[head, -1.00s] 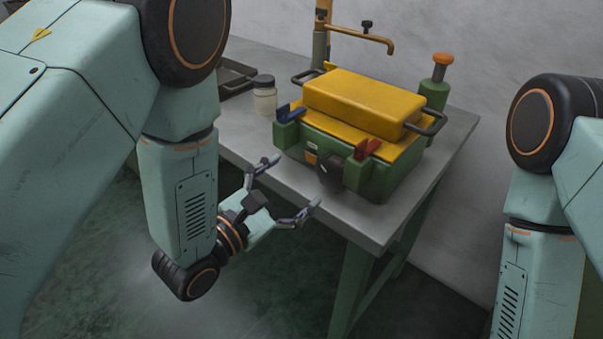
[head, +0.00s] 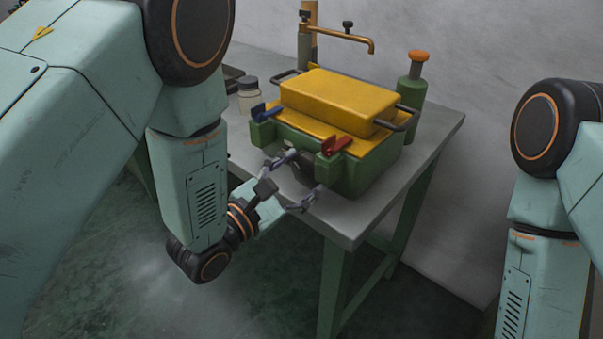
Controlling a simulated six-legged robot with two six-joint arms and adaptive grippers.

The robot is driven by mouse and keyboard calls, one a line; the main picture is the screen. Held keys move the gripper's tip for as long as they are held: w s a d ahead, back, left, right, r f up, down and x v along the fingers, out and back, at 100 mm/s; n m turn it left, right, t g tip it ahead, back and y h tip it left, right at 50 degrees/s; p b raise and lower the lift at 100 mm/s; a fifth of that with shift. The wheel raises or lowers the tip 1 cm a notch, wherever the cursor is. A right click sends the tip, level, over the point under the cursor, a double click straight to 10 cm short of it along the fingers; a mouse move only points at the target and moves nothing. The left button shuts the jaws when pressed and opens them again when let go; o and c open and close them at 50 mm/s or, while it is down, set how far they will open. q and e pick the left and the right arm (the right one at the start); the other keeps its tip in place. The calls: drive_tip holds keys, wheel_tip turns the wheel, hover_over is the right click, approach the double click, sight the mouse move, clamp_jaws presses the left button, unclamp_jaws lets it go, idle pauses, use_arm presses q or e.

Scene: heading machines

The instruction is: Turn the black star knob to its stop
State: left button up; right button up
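The black star knob (head: 303,171) is on the front of the green machine base (head: 365,172), low and facing me. I cannot tell whether the fingers touch the knob. My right arm shows at the right edge, but its gripper is out of view.
The machine has a yellow cover (head: 338,102), a blue lever (head: 264,112) and a red lever (head: 336,146) above the knob. The grey table's (head: 345,222) front edge lies below.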

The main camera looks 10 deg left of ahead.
use_arm(q)
drive_tip(key=shift+w+a, duration=0.1)
drive_tip(key=shift+a, duration=0.25)
drive_tip(key=shift+c, duration=0.8)
drive_tip(key=shift+d+r, duration=0.15)
drive_tip(key=shift+d, duration=0.3)
drive_tip(key=c, duration=0.4)
drive_tip(key=shift+o, duration=0.2)
drive_tip(key=shift+a, duration=0.2)
drive_tip(key=m+p, duration=0.2)
drive_tip(key=p, duration=0.1)
drive_tip(key=shift+r+m, duration=0.1)
drive_tip(key=shift+m, duration=0.3)
drive_tip(key=shift+m+p, duration=0.9)
drive_tip(key=shift+m, duration=0.2)
drive_tip(key=shift+d+m+p, duration=0.2)
drive_tip(key=shift+m+p, duration=0.25)
drive_tip(key=shift+m, duration=0.35)
drive_tip(key=shift+f, duration=0.2)
